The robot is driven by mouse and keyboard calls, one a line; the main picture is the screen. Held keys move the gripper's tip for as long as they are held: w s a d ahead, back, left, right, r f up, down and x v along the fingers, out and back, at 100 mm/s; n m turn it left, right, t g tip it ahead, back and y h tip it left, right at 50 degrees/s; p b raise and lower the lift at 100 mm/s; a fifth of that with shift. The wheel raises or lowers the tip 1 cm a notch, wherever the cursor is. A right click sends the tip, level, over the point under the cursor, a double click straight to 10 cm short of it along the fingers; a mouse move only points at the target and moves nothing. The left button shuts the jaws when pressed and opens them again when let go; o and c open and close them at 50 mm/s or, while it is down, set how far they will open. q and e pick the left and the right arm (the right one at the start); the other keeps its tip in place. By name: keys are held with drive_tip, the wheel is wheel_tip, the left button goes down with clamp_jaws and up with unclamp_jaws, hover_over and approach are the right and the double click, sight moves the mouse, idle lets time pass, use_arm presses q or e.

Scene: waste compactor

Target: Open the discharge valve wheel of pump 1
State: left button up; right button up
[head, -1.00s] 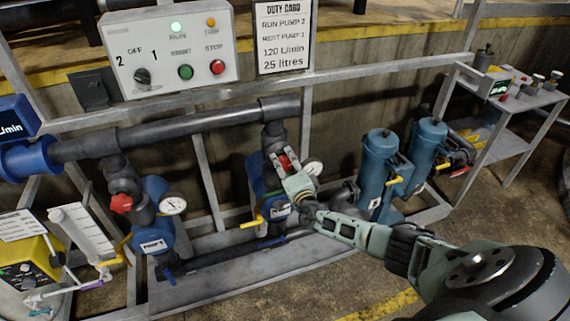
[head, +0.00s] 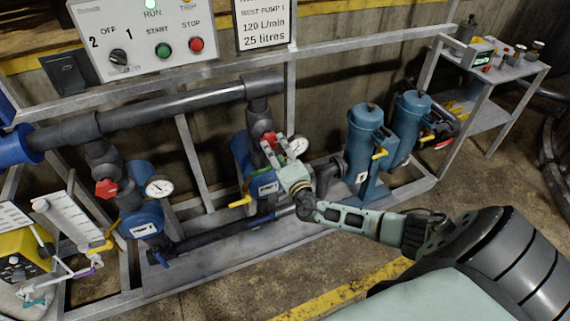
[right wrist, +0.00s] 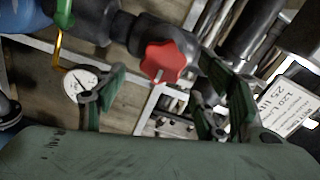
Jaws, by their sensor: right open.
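Two blue pumps stand under a dark pipe, each with a red valve wheel above it. The left pump (head: 143,222) has its red wheel (head: 106,188) in clear view. The right pump (head: 241,152) has its red wheel (head: 269,140) partly hidden behind my right gripper (head: 277,150). The pump number labels are too small to read. In the right wrist view the lobed red wheel (right wrist: 165,60) lies between the fingertips of my right gripper (right wrist: 160,80), one finger on each side. The fingers are spread, and I cannot tell whether they touch it. My left gripper is not in view.
Pressure gauges (head: 159,187) sit beside the wheels. A yellow lever (head: 238,201) sticks out low at the right pump. Blue filter canisters (head: 364,138) stand to the right. A control box (head: 143,38) and a duty card (head: 264,24) are above the pipe.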

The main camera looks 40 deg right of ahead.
drive_tip(key=v, duration=0.6)
idle(0.4)
drive_tip(key=s+f+m+g+b, duration=0.1)
drive_tip(key=s+f+m+g, duration=0.2)
drive_tip(key=s+f+m, duration=0.6)
drive_tip(key=s+d+f+m+g+b, duration=0.1)
drive_tip(key=s+f+m+g, duration=0.25)
drive_tip(key=f+m, duration=0.65)
drive_tip(key=s+f+m+g+b, duration=0.1)
drive_tip(key=s+f+m+g, duration=0.4)
drive_tip(key=f, duration=0.8)
drive_tip(key=s+a+f+m+g+y+b, duration=0.1)
drive_tip(key=s+a+f+m, duration=0.5)
drive_tip(key=s+m, duration=0.3)
drive_tip(key=s+a+f+m+g+y+b, duration=0.1)
drive_tip(key=s+a+f+m+g+y, duration=0.1)
drive_tip(key=s+a+f+m, duration=0.4)
drive_tip(key=s+a+f+m+g+y+b, duration=0.1)
drive_tip(key=s+a+f+m, duration=0.5)
drive_tip(key=s+m, duration=0.7)
drive_tip(key=s+g, duration=0.1)
drive_tip(key=s, duration=0.3)
drive_tip(key=shift+f, duration=0.3)
